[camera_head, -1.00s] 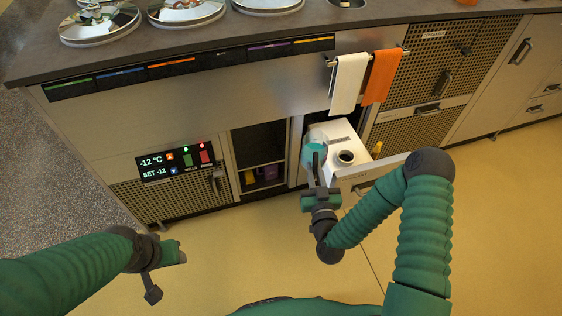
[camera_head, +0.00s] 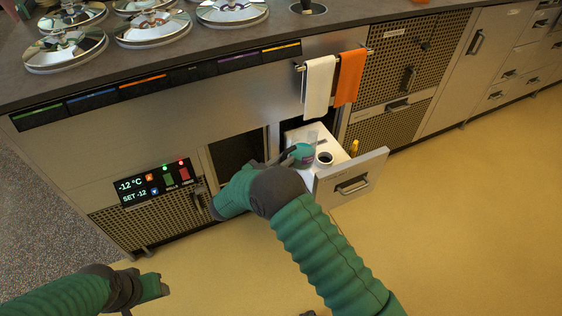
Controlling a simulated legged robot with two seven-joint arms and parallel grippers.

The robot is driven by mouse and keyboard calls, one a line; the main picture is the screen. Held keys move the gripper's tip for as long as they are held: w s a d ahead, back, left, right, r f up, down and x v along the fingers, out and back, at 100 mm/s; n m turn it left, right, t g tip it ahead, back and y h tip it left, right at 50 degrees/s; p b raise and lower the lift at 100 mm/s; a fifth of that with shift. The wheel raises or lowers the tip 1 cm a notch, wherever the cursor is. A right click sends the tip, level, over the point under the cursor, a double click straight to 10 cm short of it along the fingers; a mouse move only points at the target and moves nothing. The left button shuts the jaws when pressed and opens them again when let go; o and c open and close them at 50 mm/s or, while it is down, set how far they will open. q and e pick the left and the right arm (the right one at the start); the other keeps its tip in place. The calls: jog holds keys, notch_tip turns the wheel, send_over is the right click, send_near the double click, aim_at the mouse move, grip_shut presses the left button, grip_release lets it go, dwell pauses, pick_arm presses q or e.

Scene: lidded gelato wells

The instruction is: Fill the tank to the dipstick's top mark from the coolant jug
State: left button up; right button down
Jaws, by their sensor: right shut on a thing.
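A white tank (camera_head: 337,152) sits in a pulled-out drawer (camera_head: 352,182). Its dark-rimmed round filler opening (camera_head: 323,158) is uncovered. A yellow dipstick handle (camera_head: 354,147) stands at the tank's right side. My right gripper (camera_head: 285,156) reaches over the drawer's left side, mostly hidden behind my own arm. It is shut on a teal, round-ended thing (camera_head: 303,151) with a purple patch, just left of the opening. I cannot tell whether this is the coolant jug or a cap. My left gripper (camera_head: 150,287) is at the lower left, away from everything; its fingers do not show clearly.
A dark open compartment (camera_head: 236,150) lies left of the drawer, partly behind my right arm. A white towel (camera_head: 318,86) and an orange towel (camera_head: 350,78) hang above. A temperature panel (camera_head: 154,183) is on the left. The floor (camera_head: 450,220) at right is clear.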

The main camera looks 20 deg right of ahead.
aim_at(296, 146)
jog(key=r+y+p, duration=0.1)
jog(key=d+r+p, duration=0.1)
jog(key=r+g+y+p, duration=0.1)
jog(key=p, duration=0.1)
jog(key=shift+w+d+r+m+y, duration=0.1)
jog(key=shift+d+r+m+y, duration=0.1)
jog(key=shift+d+m+y, duration=0.1)
jog(key=d+y+p, duration=0.1)
jog(key=g+y+p, duration=0.1)
jog(key=y, duration=0.1)
jog(key=w+d+r+y+p, duration=0.1)
jog(key=shift+d+r+m+g+p, duration=0.1)
jog(key=shift+d+m+g+p, duration=0.2)
jog(key=shift+g, duration=0.1)
jog(key=y+p, duration=0.1)
jog(key=p, duration=0.1)
jog(key=d+y+p, duration=0.1)
jog(key=p, duration=0.2)
jog(key=shift+w+d+f+g, duration=0.1)
jog(key=shift+w+f+g, duration=0.15)
jog(key=shift+g, duration=0.15)
jog(key=shift+d+r+p, duration=0.1)
jog(key=shift+d+p, duration=0.05)
jog(key=shift+p, duration=0.15)
jog(key=shift+d+r+p, duration=0.2)
jog(key=shift+p, duration=1)
jog(key=shift+w+d+r+g+y+p, duration=0.1)
jog(key=shift+d+g+y+p, duration=0.4)
jog(key=shift+p, duration=1.5)
dwell(0.7)
